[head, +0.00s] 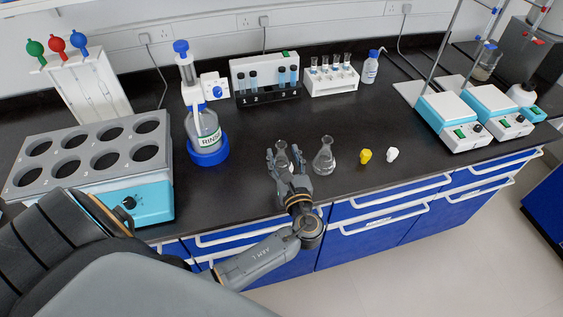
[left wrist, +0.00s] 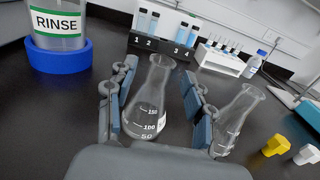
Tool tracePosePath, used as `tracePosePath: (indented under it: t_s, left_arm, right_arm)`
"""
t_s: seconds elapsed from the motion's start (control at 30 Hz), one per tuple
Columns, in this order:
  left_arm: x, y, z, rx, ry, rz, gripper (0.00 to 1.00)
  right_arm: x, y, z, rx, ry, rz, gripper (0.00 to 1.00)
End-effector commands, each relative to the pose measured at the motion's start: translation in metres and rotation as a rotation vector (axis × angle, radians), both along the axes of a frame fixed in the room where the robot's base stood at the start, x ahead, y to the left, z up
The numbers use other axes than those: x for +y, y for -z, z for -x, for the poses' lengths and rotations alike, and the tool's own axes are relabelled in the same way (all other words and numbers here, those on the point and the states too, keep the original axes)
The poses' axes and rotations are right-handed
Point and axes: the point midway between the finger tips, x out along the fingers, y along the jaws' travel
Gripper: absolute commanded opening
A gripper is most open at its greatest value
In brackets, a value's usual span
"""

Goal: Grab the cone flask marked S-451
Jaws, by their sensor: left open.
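A clear cone flask (head: 282,149) stands upright on the black bench between the fingers of my left gripper (head: 284,157). In the left wrist view this flask (left wrist: 149,103) shows graduation marks, with a finger of the left gripper (left wrist: 158,85) on each side. The gripper is open and does not look closed on the glass. A second clear cone flask (head: 324,158) stands upright just to the right, outside the right finger; it also shows in the left wrist view (left wrist: 238,115). I cannot read S-451 on either flask. My right gripper is not in view.
A RINSE bottle (head: 203,125) in a blue base stands behind left. A yellow stopper (head: 366,156) and a white stopper (head: 392,154) lie to the right. A grey block with holes (head: 92,150) is at left. Tube racks (head: 332,82) stand behind; bench between is clear.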

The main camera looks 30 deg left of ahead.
Motion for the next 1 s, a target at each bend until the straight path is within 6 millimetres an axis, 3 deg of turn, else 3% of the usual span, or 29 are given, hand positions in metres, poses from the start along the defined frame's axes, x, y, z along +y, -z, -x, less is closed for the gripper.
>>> tracePosePath:
  t_s: [0.2, 0.47, 0.73, 1.0]
  left_arm:
    - [0.02, -0.001, -0.019, 0.001, -0.001, -0.001, 0.53]
    - [0.022, 0.0, -0.02, 0.001, 0.0, 0.001, 0.53]
    - [0.022, 0.0, -0.02, 0.001, 0.0, 0.001, 0.0]
    - [0.022, 0.0, -0.02, 0.001, 0.0, 0.001, 0.0]
  right_arm:
    - [0.012, -0.01, -0.001, -0.002, -0.001, -0.014, 0.45]
    - [0.011, -0.009, -0.001, -0.003, -0.003, -0.014, 0.45]
    - [0.004, -0.009, -0.001, -0.003, -0.005, -0.004, 0.45]
    - [0.003, -0.009, -0.001, -0.003, -0.004, -0.003, 0.45]
